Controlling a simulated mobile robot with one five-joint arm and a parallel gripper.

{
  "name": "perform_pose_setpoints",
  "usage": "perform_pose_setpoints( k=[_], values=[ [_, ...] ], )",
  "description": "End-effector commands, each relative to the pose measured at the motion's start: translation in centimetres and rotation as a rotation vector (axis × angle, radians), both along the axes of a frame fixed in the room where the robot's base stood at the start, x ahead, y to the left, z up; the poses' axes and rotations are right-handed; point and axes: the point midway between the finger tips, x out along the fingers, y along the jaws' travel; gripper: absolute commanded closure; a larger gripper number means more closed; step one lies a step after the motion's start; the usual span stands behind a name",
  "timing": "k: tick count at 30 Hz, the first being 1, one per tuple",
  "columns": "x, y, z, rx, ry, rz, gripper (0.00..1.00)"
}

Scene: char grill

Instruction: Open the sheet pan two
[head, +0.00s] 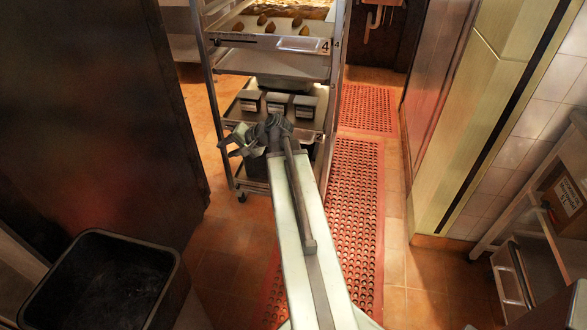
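A tall metal rack (215,100) with sheet pans stands at the upper middle of the head view. An upper pan (262,42) has a label that reads 4. A lower pan (230,113), with several dark-and-white boxes on it, has a label near its right front that looks like 2. My arm reaches up the middle to this lower pan. My gripper (234,143) is at the pan's front left, overlapping its front edge in the picture. I cannot tell whether it touches the pan. Its fingertips are small and blurred, so their opening is unclear. My arm hides part of the pan's front.
A black bin (105,280) stands at the lower left, below a large dark cabinet (90,110). Red perforated mats (355,200) lie on the tiled floor right of the rack. A pale wall (470,120) and a shelf unit (520,225) bound the right side.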

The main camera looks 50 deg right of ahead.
Motion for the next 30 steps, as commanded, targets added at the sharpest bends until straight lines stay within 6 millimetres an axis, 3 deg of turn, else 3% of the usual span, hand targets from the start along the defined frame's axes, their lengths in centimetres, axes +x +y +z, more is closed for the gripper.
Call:
perform_pose_setpoints(
  k=[1,3,9,13,17,22,26,30],
  values=[
    [-0.4,-3.5,-4.6,0.042,-0.049,-0.083,0.64],
    [-1.1,-7.9,-6.5,0.105,-0.124,-0.196,0.64],
    [-5.3,-19.9,-10.7,0.263,-0.331,-0.493,0.64],
    [-8.2,-25.0,-11.9,0.329,-0.425,-0.62,0.64],
    [-9.8,-27.3,-12.0,0.361,-0.472,-0.678,0.64],
    [-9.9,-27.7,-11.5,0.367,-0.48,-0.689,0.64],
    [-9.1,-27.9,-11.7,0.367,-0.478,-0.685,0.64],
    [-6.9,-28.3,-12.0,0.368,-0.477,-0.684,0.64]
  ],
)
